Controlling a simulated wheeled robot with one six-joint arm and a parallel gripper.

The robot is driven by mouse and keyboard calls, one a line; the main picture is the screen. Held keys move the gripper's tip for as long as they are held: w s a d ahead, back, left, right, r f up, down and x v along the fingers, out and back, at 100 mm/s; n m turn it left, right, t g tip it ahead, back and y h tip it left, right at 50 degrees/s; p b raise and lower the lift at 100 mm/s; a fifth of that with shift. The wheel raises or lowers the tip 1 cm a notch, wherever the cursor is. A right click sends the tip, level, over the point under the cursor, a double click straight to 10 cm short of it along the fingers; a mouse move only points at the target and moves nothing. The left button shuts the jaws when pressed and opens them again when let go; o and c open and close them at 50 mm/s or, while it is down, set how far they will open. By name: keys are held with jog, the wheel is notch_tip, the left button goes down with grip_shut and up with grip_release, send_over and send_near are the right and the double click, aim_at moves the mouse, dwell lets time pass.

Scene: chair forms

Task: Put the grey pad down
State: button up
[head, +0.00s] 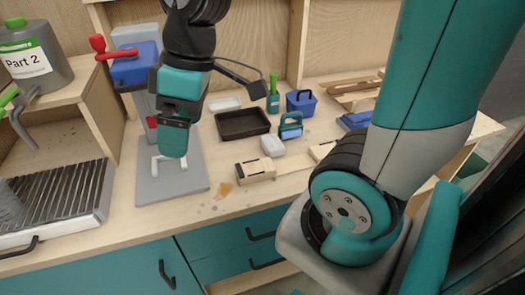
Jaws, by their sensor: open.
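A small pale grey block (273,146), which looks like the grey pad, lies on the wooden worktop (225,215), just behind a light wooden block (255,171). Nothing is seen holding it. My gripper (172,140) points down at the left, in front of the grey stand, well to the left of the pad and apart from it. Its jaws are open, and I see nothing between them; the side turned away is hidden.
A grey machine with a blue head (135,68) and red handle stands on a grey base plate (150,190) by my gripper. A brown stain (223,190) marks the front worktop.

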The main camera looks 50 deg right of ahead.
jog(key=w+d+f+n+h+b, duration=0.1)
jog(key=w+d+f, duration=0.1)
jog(key=w+d, duration=0.35)
jog(key=w+d+f+b, duration=0.1)
jog(key=w+d+f, duration=0.15)
jog(key=d, duration=0.55)
jog(key=n+h+b, duration=0.1)
jog(key=n, duration=0.1)
send_over(272, 141)
jog(key=s, duration=0.1)
jog(key=f, duration=1.7)
jog(key=shift+d+f, duration=0.25)
jog(key=shift+d, duration=0.1)
jog(key=shift+w+a+f+p, duration=0.15)
jog(key=shift+f+p, duration=0.1)
jog(key=shift+f, duration=0.75)
jog(key=shift+w+a+f+p, duration=0.1)
jog(key=shift+f+p, duration=0.1)
jog(key=shift+f, duration=0.8)
jog(key=shift+w+a+f+p, duration=0.15)
jog(key=shift+f+p, duration=0.1)
jog(key=shift+f, duration=0.75)
jog(key=c, duration=0.7)
notch_tip(272, 141, up, 20)
jog(key=b, duration=0.2)
